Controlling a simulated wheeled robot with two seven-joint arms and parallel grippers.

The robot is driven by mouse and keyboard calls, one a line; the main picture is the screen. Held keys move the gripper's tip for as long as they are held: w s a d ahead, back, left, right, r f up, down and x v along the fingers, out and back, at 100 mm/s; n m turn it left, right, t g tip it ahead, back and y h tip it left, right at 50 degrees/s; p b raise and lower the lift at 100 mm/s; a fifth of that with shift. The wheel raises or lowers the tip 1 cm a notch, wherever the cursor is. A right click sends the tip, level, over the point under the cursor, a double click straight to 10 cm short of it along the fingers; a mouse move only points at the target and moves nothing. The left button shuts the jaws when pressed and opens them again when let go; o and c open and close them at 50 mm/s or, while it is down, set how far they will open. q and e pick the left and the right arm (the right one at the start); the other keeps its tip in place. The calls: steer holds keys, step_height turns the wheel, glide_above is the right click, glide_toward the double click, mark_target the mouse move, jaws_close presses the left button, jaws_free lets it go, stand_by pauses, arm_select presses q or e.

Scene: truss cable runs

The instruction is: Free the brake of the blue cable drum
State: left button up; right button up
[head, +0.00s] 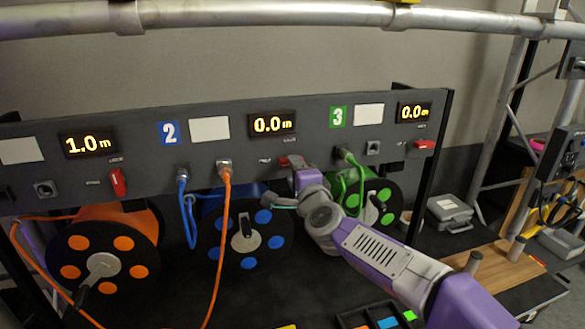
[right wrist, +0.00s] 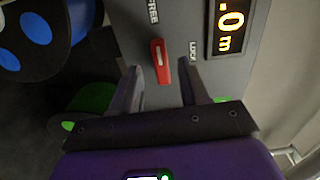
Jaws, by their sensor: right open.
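The blue cable drum (head: 262,247) hangs under the panel below the number 2 sign, and its edge shows at the top left of the right wrist view (right wrist: 45,32). Its red brake lever (right wrist: 160,62) sits on the panel by the 0.0 m display. The word FREE is above the lever and LOCK to its right in that view. The lever's long side lines up roughly with FREE; I cannot tell its setting. My right gripper (right wrist: 160,72) is open, one finger on each side of the lever, with no clear contact. In the head view my right gripper (head: 298,166) partly hides the lever.
An orange drum (head: 75,245) is on the left and a green drum (head: 375,197) on the right, behind my right arm. A blue cable (head: 190,230) and an orange cable (head: 220,262) hang before the blue drum. A metal pipe (head: 240,15) crosses above the panel.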

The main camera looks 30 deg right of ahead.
steer(key=v, duration=0.4)
steer(key=shift+s+a, duration=0.1)
steer(key=shift+s, duration=0.3)
